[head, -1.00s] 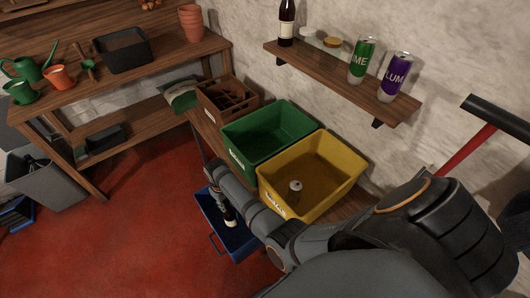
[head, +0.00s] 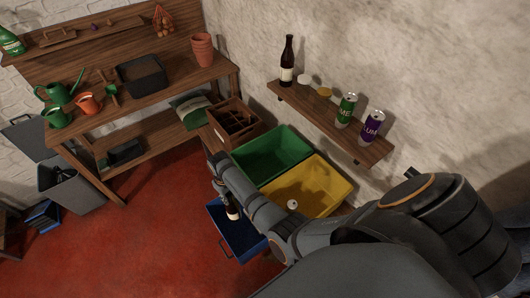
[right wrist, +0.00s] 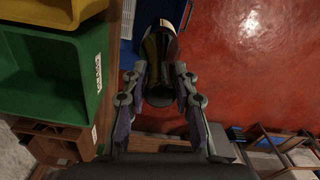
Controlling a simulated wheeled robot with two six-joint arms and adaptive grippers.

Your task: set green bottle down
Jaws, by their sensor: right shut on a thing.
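My right gripper (right wrist: 160,78) is shut on a bottle (right wrist: 158,55). The glass looks nearly black-brown here, so I cannot confirm that it is green. Its round dark end faces the wrist camera and its pale label is at the far end. In the head view the bottle (head: 232,211) shows below my right forearm, in front of the blue crate (head: 254,250). My forearm hides its upper part and most of the gripper. I cannot tell whether the bottle touches the crate. My left gripper is not in view.
A green bin (head: 291,141) and a yellow bin (head: 338,196) holding a can (head: 292,204) stand by the wall. A wooden crate (head: 247,111) is beside them. A shelf (head: 318,122) holds a dark bottle (head: 287,62) and two cans. Red floor (head: 150,230) is open at left.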

